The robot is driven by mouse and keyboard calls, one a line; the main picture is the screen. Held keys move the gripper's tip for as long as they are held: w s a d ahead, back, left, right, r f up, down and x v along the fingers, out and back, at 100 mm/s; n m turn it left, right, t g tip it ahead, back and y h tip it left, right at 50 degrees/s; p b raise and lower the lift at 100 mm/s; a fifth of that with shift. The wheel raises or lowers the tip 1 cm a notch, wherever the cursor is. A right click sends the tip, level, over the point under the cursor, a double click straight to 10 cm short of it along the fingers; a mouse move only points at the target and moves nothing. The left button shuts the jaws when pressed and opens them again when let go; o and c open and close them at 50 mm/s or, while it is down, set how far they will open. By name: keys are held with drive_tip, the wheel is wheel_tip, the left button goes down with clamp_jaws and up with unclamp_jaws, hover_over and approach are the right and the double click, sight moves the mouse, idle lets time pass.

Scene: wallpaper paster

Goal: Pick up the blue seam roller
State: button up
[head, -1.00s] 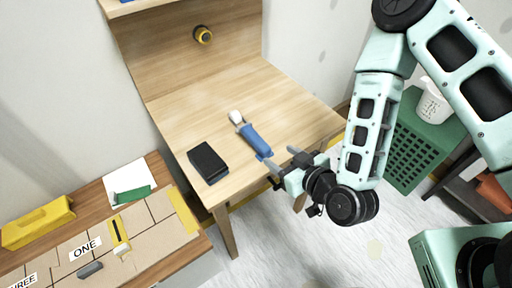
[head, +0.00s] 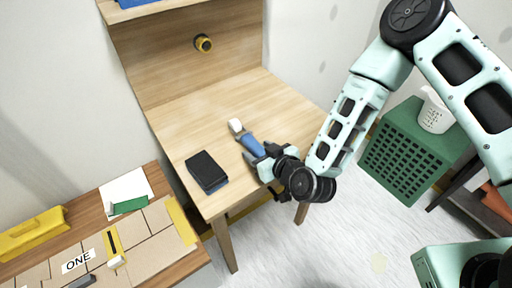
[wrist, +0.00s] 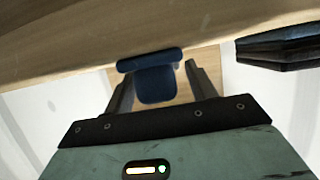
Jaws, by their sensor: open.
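The blue seam roller (head: 249,141) lies on the wooden table (head: 190,112), its white roller head pointing to the back left and its blue handle toward my gripper. My gripper (head: 258,160) is open at the handle's near end in the head view. In the wrist view the blue handle end (wrist: 154,84) shows between the two fingers of my gripper (wrist: 156,86), with a finger on each side. The rest of the roller is hidden there. I cannot tell whether the fingers touch the handle.
A black and blue block (head: 207,171) lies on the table left of my gripper. A lower bench with cardboard pieces (head: 150,236) stands at left, and a green crate (head: 405,150) at right.

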sight(258, 148)
drive_tip(key=shift+w+a+f, duration=0.2)
drive_tip(key=shift+w, duration=0.15)
drive_tip(key=c, duration=1.1)
drive_tip(key=shift+o, duration=0.2)
drive_tip(key=shift+r, duration=0.1)
wheel_tip(258, 148, up, 10)
drive_tip(key=shift+f, duration=0.1)
